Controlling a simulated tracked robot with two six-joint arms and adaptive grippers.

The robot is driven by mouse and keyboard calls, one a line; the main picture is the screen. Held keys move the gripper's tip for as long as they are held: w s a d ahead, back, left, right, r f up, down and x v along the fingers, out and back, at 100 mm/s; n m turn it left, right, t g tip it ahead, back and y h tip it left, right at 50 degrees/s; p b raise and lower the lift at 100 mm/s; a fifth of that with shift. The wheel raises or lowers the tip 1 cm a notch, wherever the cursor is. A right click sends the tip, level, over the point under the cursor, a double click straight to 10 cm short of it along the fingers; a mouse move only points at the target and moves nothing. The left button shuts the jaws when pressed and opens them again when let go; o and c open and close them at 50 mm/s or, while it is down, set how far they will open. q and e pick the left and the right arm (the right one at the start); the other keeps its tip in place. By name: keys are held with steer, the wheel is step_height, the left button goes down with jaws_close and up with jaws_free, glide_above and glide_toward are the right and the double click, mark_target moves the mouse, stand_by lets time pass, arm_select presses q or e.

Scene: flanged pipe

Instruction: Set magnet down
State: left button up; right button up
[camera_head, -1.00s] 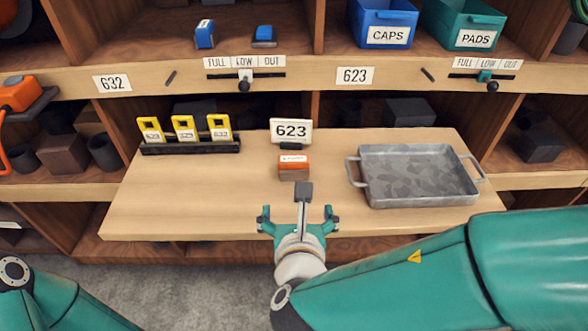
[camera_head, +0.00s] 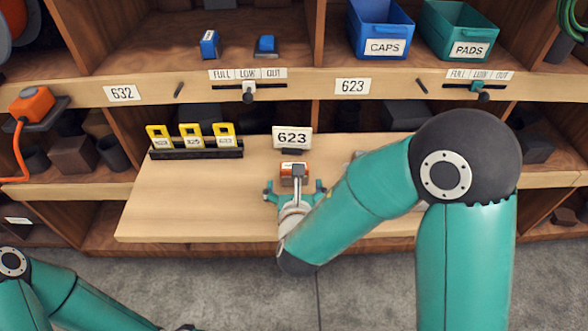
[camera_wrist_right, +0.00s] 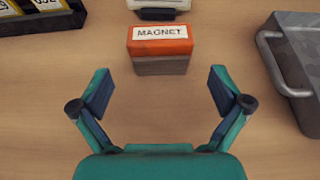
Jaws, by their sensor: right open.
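The magnet (camera_wrist_right: 160,47) is an orange and grey block with a MAGNET label. It stands on the wooden shelf board, in front of the 623 sign (camera_head: 292,138). In the head view the magnet (camera_head: 294,168) is partly hidden by my right gripper's wrist camera. My right gripper (camera_head: 294,187) is open and empty, just in front of the magnet. In the right wrist view its two fingers (camera_wrist_right: 160,92) are spread apart, with bare board between them and the magnet beyond. Of my left arm, only links show at the lower left; its gripper cannot be made out.
A grey metal tray (camera_wrist_right: 295,65) lies to the right, mostly hidden behind my right arm in the head view. A black rack (camera_head: 196,150) with yellow tags stands on the board's left. The board's left front (camera_head: 185,212) is clear. Bins and sliders line the upper shelf.

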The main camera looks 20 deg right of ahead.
mark_target(285, 167)
steer(key=shift+r+p+x, duration=0.15)
steer(key=shift+p+x, duration=0.2)
steer(key=shift+x, duration=1.05)
steer(key=shift+r+p+x, duration=0.15)
steer(key=shift+p+x, duration=0.15)
steer(key=shift+x, duration=1.15)
steer(key=shift+w, duration=0.1)
steer(key=c, duration=1.4)
steer(key=shift+r, duration=0.1)
steer(key=c, duration=0.3)
